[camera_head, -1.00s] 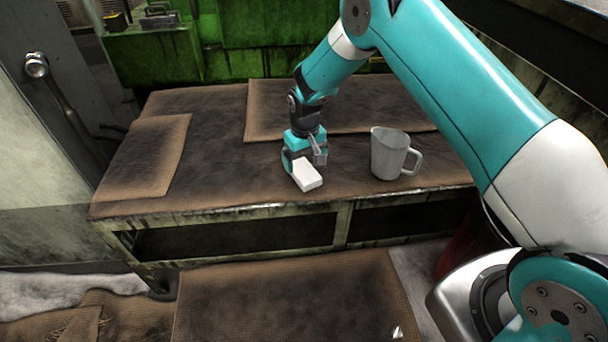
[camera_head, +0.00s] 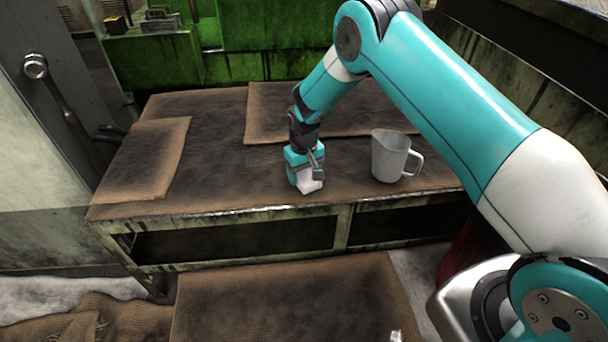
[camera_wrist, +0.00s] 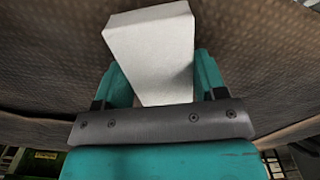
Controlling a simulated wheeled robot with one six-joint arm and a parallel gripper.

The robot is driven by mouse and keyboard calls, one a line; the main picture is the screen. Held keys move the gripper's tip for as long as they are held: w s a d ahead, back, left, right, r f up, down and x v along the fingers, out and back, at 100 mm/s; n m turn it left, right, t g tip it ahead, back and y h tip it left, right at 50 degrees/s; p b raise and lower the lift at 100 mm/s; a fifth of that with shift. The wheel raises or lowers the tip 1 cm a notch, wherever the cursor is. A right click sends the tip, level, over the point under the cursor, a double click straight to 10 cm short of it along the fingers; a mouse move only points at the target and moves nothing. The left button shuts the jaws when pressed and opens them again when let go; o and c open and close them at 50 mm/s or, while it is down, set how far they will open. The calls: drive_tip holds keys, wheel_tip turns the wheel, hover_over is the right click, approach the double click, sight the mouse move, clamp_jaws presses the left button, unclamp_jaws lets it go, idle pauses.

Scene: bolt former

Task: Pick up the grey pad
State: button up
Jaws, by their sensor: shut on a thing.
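The grey pad (camera_head: 308,183) shows as a small pale block at the lower end of my arm in the head view, partly hidden by the gripper. In the wrist view the pad (camera_wrist: 155,50) is a light grey block between the two teal fingers. My gripper (camera_head: 303,178) is shut on it, and its fingers also show in the wrist view (camera_wrist: 160,85). The pad is near the front edge of the brown-covered table (camera_head: 225,180). I cannot tell whether the pad touches the table.
A grey mug (camera_head: 389,156) with its handle to the right stands close to the right of my gripper. Brown mats lie at the table's left (camera_head: 148,160) and back (camera_head: 265,115). The table between the left mat and my gripper is clear.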

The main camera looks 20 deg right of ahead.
sight(304, 173)
drive_tip(key=shift+r, duration=0.15)
wheel_tip(304, 173, up, 20)
drive_tip(key=p, duration=0.3)
